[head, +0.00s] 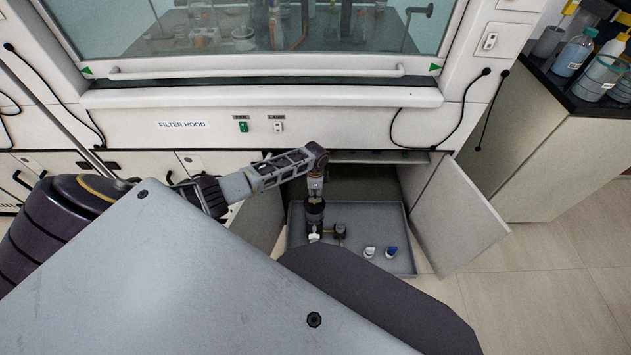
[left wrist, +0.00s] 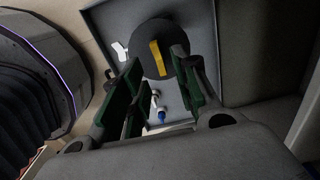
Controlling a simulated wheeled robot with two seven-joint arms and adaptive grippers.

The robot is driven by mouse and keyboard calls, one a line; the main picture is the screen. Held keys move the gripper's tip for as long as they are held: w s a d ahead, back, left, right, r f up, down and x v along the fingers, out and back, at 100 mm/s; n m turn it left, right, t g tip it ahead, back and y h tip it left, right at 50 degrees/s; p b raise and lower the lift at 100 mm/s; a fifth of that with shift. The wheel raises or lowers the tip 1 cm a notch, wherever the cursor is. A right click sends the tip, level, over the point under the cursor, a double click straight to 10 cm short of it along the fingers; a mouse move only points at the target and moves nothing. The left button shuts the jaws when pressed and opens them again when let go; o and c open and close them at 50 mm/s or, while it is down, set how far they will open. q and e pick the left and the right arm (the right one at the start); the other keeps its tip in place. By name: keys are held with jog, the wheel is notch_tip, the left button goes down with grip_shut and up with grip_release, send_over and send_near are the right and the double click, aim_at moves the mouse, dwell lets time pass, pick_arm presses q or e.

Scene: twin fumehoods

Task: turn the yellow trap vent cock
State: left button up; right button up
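The yellow vent cock (left wrist: 157,58) shows in the left wrist view as a short bar handle on a dark round body (left wrist: 168,38). My left gripper (left wrist: 153,76) is open, with its green-padded fingers apart on either side of the handle's line. I cannot tell whether the handle is between the fingertips or just beyond them; I see no contact. In the head view my left gripper (head: 314,208) points down into the open cupboard and hides the cock. My right gripper is not in view.
A grey tray (head: 405,264) lies in the cupboard under the filter hood. It holds a white item (head: 369,252) and a white-and-blue item (head: 391,252). The open right door (head: 460,215) stands beside it. A bench with bottles (head: 575,52) is at the right.

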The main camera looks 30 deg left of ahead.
pick_arm(q)
notch_tip(320, 180, up, 8)
dwell(0.6)
jog(key=shift+d+f, duration=0.1)
dwell(0.4)
